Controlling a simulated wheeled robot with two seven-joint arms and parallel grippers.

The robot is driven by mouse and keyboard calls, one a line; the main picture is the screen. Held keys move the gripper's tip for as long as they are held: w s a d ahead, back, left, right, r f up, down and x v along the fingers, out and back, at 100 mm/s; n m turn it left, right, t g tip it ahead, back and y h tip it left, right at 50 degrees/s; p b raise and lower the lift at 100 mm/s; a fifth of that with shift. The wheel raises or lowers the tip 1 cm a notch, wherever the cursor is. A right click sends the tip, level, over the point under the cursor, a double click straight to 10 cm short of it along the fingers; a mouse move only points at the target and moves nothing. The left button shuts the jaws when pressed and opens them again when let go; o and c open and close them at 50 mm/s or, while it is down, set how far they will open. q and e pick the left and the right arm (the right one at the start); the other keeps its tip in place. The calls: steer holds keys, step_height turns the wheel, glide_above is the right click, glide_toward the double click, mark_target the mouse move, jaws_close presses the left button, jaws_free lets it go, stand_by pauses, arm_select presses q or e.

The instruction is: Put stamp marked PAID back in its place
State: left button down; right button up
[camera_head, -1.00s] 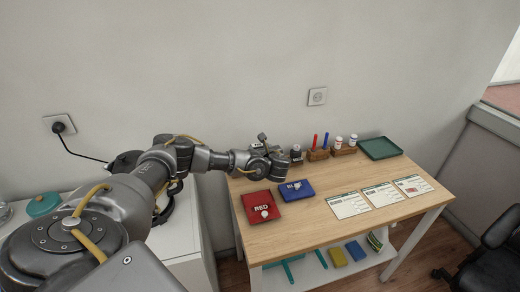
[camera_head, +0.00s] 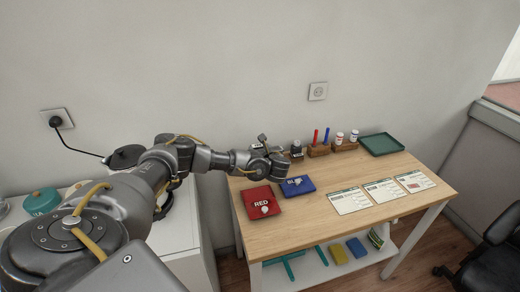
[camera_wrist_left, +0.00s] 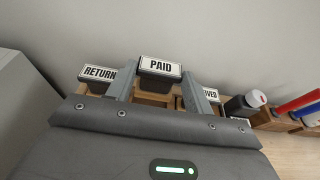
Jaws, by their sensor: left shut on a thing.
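The stamp marked PAID (camera_wrist_left: 160,67) is between the fingers of my left gripper (camera_wrist_left: 165,85) in the left wrist view, its label facing the camera. My left gripper is shut on it. A wooden rack (camera_wrist_left: 152,99) shows just behind and below it. Stamps marked RETURN (camera_wrist_left: 98,73) and one ending in IVED (camera_wrist_left: 209,95) stand on either side, partly covered by my fingers. I cannot tell whether the PAID stamp touches the rack. In the head view my left gripper (camera_head: 276,166) is over the table's back left corner and hides the rack.
A red pad (camera_head: 257,195) and a blue pad (camera_head: 298,190) lie in front of my gripper. A dark bottle (camera_head: 297,148) and a holder with red and blue markers (camera_head: 319,151) stand to the right. Papers (camera_head: 349,201) and a green tray (camera_head: 381,144) lie farther right.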

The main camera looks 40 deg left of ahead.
arm_select(q)
steer(key=shift+f+b, duration=1)
steer(key=shift+f, duration=0.45)
steer(key=shift+f, duration=0.2)
steer(key=c, duration=0.8)
jaws_free()
steer(key=shift+r, duration=0.1)
steer(key=shift+s+d+r+p, duration=0.25)
steer(key=shift+s+d+p, duration=0.05)
steer(key=shift+d+p, duration=0.3)
steer(key=shift+p+v, duration=1.25)
steer(key=shift+v, duration=0.6)
steer(key=shift+s+f, duration=0.1)
